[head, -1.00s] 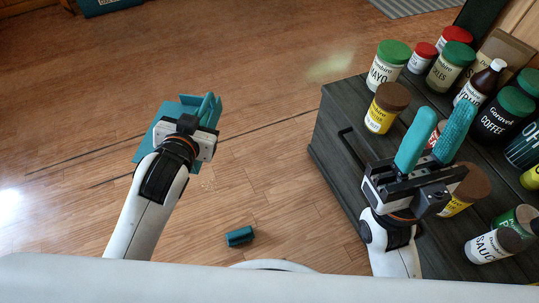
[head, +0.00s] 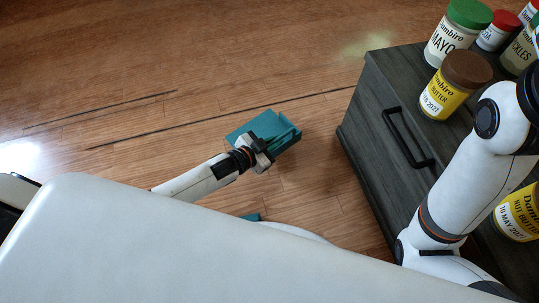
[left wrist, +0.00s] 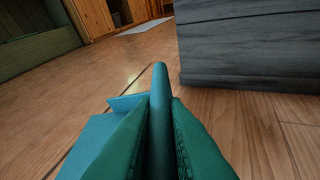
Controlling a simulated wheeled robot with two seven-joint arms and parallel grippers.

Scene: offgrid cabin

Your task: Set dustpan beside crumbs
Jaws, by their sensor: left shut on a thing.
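The teal dustpan (head: 252,124) is held low over the wooden floor in the head view, left of the dark cabinet. My left gripper (head: 277,141) is shut on its handle. In the left wrist view the dustpan handle (left wrist: 158,100) stands between the two green fingers, and part of its flat blue pan (left wrist: 90,142) shows at the left. I cannot tell whether the pan touches the floor. I cannot make out any crumbs. My right arm reaches up at the right of the head view, but its gripper is out of the picture.
A dark grey cabinet (head: 375,150) with a black handle (head: 407,140) stands at the right, with several jars on top, including a mayo jar (head: 458,32). A small teal object (head: 251,217) is mostly hidden behind my body. The floor at the left is clear.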

